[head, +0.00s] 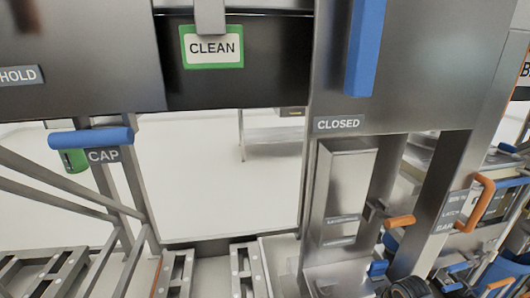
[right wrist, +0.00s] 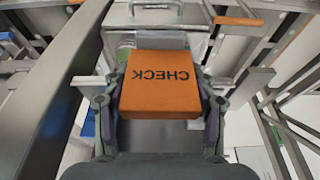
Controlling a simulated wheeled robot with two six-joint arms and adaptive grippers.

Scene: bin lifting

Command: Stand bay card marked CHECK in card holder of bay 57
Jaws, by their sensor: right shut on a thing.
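The orange bay card (right wrist: 160,92) is marked CHECK in dark letters, which read upside down in the right wrist view. My right gripper (right wrist: 160,108) is shut on it, one finger at each side edge, with the face towards the camera. Behind the card's far edge is a grey metal piece (right wrist: 161,40); I cannot tell whether they touch. In the head view a white card with a green border marked CLEAN (head: 212,47) sits under a metal clip (head: 210,15) on a dark panel. No number 57 is readable. My left gripper is not in view.
Steel frames surround the head view, with a CLOSED plate (head: 339,124), a blue vertical bar (head: 365,45), a blue handle with a CAP plate (head: 104,155) and an orange handle (head: 399,222). In the wrist view, metal beams (right wrist: 60,100) run close on both sides.

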